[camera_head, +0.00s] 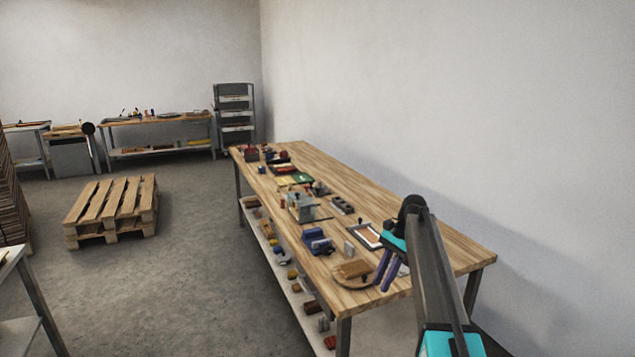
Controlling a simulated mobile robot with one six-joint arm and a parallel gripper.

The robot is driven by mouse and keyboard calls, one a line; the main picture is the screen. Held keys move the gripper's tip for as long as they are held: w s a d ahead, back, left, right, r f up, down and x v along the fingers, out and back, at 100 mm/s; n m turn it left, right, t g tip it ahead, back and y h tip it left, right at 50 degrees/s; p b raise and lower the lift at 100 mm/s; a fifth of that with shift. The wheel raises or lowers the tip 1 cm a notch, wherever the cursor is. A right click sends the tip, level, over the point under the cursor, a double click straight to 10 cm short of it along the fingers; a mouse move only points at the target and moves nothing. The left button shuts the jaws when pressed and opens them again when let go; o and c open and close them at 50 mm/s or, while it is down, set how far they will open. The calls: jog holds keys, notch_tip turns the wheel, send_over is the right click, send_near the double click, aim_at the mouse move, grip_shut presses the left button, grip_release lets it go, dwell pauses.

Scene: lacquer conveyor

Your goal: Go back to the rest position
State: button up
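My gripper (383,286) shows at the lower right, at the end of my grey and turquoise arm. Its two purple fingers point down over the near end of the long wooden workbench (440,250). A gap shows between the fingers, and I see nothing held in it. The fingers appear just right of a round wooden board (345,283) with a brown block (354,268) on it. I cannot tell their height above the bench.
A framed tray (368,234), a blue vise (317,241) and several tools line the bench. Its lower shelf holds small parts. A pallet (112,208) stands on the floor at left. Open floor lies between. A white wall (480,120) runs behind the bench.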

jog(key=s+a+f+g, duration=0.1)
jog(key=s+a+f, duration=0.1)
jog(key=s+f, duration=0.75)
jog(key=s+a+f+n+g, duration=0.15)
jog(key=s+f, duration=0.45)
jog(key=f, duration=0.6)
jog(key=s+a+f+g, duration=0.2)
jog(key=s+a+f, duration=0.1)
jog(key=s+f, duration=0.65)
jog(key=s+d+f+n+h, duration=0.1)
jog(key=s+f+n, duration=0.3)
jog(key=s, duration=0.5)
jog(key=s+d+f+n+t+h, duration=0.1)
jog(key=s+f+n, duration=0.3)
jog(key=s, duration=0.6)
jog(key=s+d+f+n+h, duration=0.1)
jog(key=s+f+n+h, duration=0.1)
jog(key=s+f+n, duration=0.2)
jog(key=shift+s+f, duration=1.9)
jog(key=shift+s, duration=1.3)
